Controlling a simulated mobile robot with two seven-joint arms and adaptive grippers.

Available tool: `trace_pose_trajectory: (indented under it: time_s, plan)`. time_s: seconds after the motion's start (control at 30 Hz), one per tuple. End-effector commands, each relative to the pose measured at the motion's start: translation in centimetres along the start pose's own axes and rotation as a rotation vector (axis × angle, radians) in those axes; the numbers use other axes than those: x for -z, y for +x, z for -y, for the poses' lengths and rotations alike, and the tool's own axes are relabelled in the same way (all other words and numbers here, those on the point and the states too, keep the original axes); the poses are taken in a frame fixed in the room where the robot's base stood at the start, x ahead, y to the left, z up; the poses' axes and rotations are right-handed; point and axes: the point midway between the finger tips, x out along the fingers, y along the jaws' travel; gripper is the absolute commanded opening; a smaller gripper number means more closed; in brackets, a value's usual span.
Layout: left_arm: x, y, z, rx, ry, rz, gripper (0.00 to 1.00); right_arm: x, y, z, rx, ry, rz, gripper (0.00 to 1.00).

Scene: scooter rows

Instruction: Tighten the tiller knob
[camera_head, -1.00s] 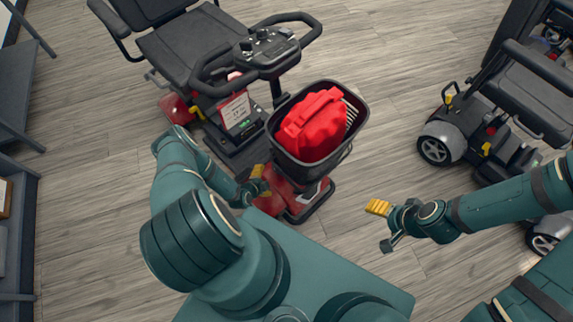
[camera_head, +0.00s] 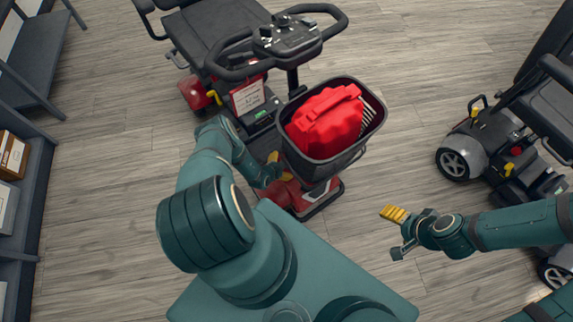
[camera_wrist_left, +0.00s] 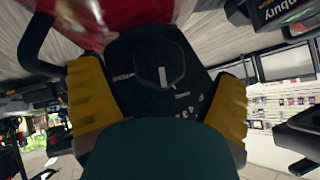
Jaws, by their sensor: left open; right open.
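My left gripper (camera_head: 274,168) is low beside the basket's left side, by the tiller column, partly hidden by my arm. In the left wrist view, its yellow fingers (camera_wrist_left: 160,98) are open, on either side of a dark part with a rounded knob-like shape bearing a white bar (camera_wrist_left: 163,76). I cannot tell whether this is the tiller knob or whether the fingers touch it. My right gripper (camera_head: 398,232) is open and empty over the floor.
A price card (camera_head: 247,96) hangs by the scooter's seat (camera_head: 215,32). Another scooter (camera_head: 488,140) stands at the right, near my right arm. A dark shelf unit (camera_head: 32,180) is at the left. Wooden floor between is clear.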

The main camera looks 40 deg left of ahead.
Motion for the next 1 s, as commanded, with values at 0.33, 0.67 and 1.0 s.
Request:
trace_pose_trajectory:
  time_s: [0.33, 0.67, 1.0]
  plan:
    - [-0.1, 4.0, -0.1, -0.001, 0.0, 0.001, 0.89, 0.2, 1.8, -0.7, -0.001, -0.001, -0.009, 0.76]
    - [0.0, 4.1, 0.0, 0.0, -0.001, 0.0, 0.89, 0.2, 1.8, -0.7, -0.001, -0.001, -0.01, 0.76]
    - [0.0, 4.1, 0.0, 0.0, 0.0, 0.0, 0.21, 0.2, 1.8, -0.7, -0.001, -0.001, -0.01, 0.76]
